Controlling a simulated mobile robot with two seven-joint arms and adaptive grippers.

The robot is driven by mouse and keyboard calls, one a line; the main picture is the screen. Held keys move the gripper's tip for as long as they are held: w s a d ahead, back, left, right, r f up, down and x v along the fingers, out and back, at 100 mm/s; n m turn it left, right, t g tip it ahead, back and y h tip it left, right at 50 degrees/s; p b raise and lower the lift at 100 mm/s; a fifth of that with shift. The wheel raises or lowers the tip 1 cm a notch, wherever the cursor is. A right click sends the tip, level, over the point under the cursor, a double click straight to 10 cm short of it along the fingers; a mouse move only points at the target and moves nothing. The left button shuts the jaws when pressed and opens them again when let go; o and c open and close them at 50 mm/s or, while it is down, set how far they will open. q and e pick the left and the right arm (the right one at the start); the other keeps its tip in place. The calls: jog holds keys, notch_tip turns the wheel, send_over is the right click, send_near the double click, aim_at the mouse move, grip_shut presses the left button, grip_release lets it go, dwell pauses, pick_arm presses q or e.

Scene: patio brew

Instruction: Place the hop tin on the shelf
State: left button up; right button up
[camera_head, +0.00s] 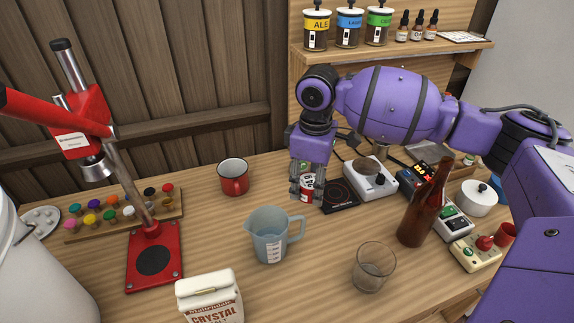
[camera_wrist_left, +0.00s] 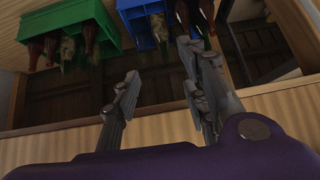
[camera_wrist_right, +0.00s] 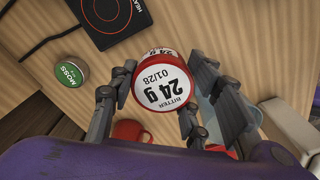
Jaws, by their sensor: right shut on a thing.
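The hop tin (camera_wrist_right: 162,88) is a small round tin with a red rim and a white face reading "BITTER 24 g 01/28". It sits between the fingers of my right gripper (camera_head: 307,184), which is shut on it. In the head view the tin (camera_head: 312,190) shows low between the fingers, over the worktop beside the dark heating plate. The wooden shelf (camera_head: 400,57) is at the top, behind my right arm. My left gripper (camera_wrist_left: 160,82) is open and empty in the left wrist view, near a wooden edge and bottle crates.
Labelled jars (camera_head: 348,28) and dropper bottles (camera_head: 417,27) stand on the shelf. A green-lidded moss tin (camera_wrist_right: 71,73) is on the worktop. A red mug (camera_head: 233,178), blue jug (camera_head: 268,238), glass (camera_head: 373,268) and brown bottle (camera_head: 419,215) stand around my right gripper.

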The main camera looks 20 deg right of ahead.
send_over(309, 218)
notch_tip(309, 218, down, 4)
jog(key=shift+s+f, duration=0.1)
notch_tip(309, 218, down, 5)
jog(key=shift+r, duration=0.1)
jog(key=o, duration=1.1)
jog(key=shift+o, duration=0.2)
